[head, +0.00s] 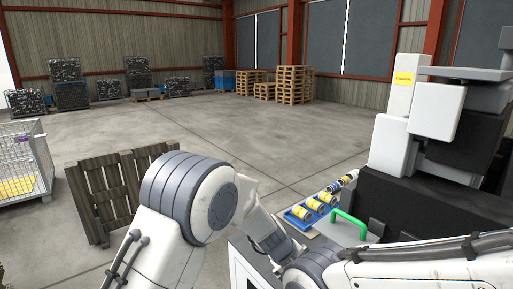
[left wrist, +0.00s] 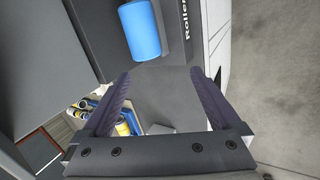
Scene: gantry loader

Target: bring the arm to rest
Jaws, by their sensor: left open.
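My left gripper (left wrist: 159,74) shows in the left wrist view with its two dark fingers spread apart and nothing between them. In the head view my left arm (head: 190,198) is bent at the elbow and reaches toward the machine's front. Its gripper cannot be made out there. My right arm (head: 420,264) comes in from the lower right in the head view. Its gripper is not visible.
A blue tray (head: 292,222) with yellow cylinders lies beside a green handle (head: 350,223). A blue roller (left wrist: 139,30) is beyond my left fingertips. The loader machine (head: 410,205) stands right. A wooden pallet (head: 112,190) leans left.

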